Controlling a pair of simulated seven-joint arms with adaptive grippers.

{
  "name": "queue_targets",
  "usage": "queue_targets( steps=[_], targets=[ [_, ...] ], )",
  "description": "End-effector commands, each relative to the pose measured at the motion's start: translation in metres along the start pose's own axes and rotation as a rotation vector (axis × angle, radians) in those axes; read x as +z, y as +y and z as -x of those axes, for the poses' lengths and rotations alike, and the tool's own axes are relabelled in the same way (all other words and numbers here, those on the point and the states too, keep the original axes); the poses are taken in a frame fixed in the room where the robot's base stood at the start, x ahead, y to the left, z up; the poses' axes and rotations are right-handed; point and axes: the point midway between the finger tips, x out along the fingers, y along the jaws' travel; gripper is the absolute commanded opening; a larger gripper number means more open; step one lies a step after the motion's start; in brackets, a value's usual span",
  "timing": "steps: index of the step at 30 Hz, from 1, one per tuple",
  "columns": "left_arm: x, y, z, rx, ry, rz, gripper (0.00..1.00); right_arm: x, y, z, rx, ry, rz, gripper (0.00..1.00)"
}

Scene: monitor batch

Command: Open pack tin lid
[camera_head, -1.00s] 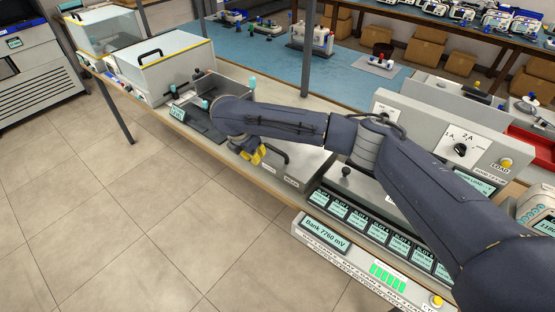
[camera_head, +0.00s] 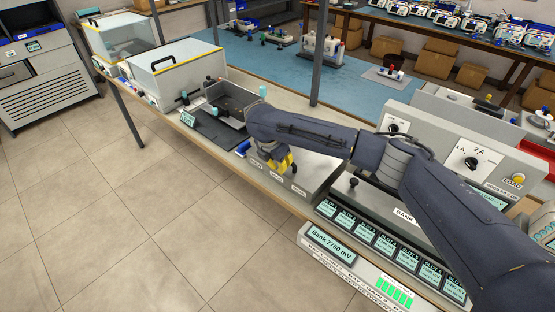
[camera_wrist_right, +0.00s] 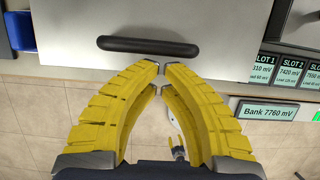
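The pack tin appears to be the pale grey box with a flat lid (camera_head: 316,170) and small labels on its front, under my right forearm in the head view. In the right wrist view its lid (camera_wrist_right: 230,22) carries a black bar handle (camera_wrist_right: 148,47). My right gripper (camera_head: 283,170), with yellow fingers, is over the tin's front side. In the wrist view its fingertips (camera_wrist_right: 160,70) nearly meet, hold nothing, and sit just short of the handle, apart from it in the picture. My left gripper is not in view.
A dark open tray (camera_head: 230,104) and a clear-lidded box (camera_head: 178,72) stand on the bench to the left. The bank display (camera_head: 331,243) and slot screens are at front right, below a load panel (camera_head: 478,160). Open floor lies in front.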

Motion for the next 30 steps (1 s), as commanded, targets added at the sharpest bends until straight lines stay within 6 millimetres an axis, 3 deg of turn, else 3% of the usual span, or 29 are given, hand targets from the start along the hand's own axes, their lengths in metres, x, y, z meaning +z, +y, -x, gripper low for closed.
queue_targets(
  steps=[6,12,22,30],
  targets=[
    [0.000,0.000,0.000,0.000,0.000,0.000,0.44,0.000,0.000,-0.016,0.000,0.002,0.000,0.00],
    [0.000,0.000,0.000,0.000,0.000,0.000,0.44,0.000,0.000,-0.020,0.001,0.000,0.000,0.00],
    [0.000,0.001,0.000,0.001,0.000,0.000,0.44,0.000,0.001,-0.018,0.002,0.003,0.001,0.00],
    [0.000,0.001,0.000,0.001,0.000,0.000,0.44,-0.001,0.010,-0.004,0.006,0.055,0.016,0.00]
  ],
)
